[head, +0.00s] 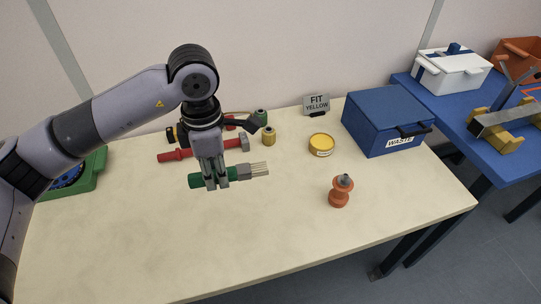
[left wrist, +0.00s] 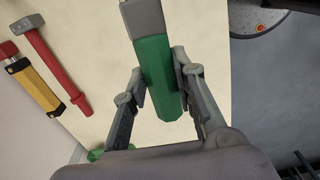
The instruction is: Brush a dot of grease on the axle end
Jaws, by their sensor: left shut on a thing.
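My left gripper (head: 216,186) is shut on the green handle of a brush (head: 195,181). The brush lies roughly level, with its grey ferrule and pale bristles to the right. In the left wrist view the green handle (left wrist: 158,75) sits between the two fingers (left wrist: 160,92). An orange stand-like piece with a dark grey tip (head: 339,191) stands upright on the table, right of the bristles and apart from them; it may hold the axle end. A round yellow tin (head: 321,145) with a small unreadable label stands behind it. My right gripper is out of view.
A red-handled hammer (head: 177,154) lies behind the gripper, near a small yellow cylinder (head: 268,136). A green object (head: 88,177) is at left. The table's (head: 250,255) front is clear.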

